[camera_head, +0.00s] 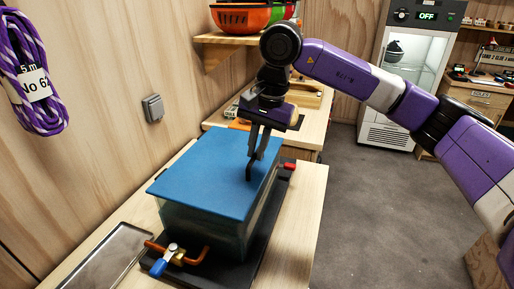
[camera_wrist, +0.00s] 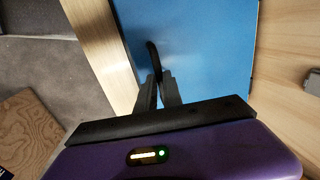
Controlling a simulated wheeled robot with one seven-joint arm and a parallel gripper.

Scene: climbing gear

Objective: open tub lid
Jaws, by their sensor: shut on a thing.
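The tub (camera_head: 205,228) is a clear greenish box on a dark base on the wooden bench. Its flat blue lid (camera_head: 205,175) lies over the top and looks level. The lid also fills the upper middle of the wrist view (camera_wrist: 205,50). A thin black handle (camera_head: 249,170) stands up near the lid's right side. My gripper (camera_head: 256,154) points down from above and is shut on this handle. In the wrist view the handle (camera_wrist: 153,58) runs up from between the fingertips (camera_wrist: 158,82). The tub's far side is hidden.
An orange pipe with a blue-handled valve (camera_head: 160,266) sticks out at the tub's front. A metal tray (camera_head: 108,258) lies at the bench's left. A wooden wall (camera_head: 100,130) with a grey socket box (camera_head: 153,108) stands close on the left. Open floor (camera_head: 375,210) lies to the right.

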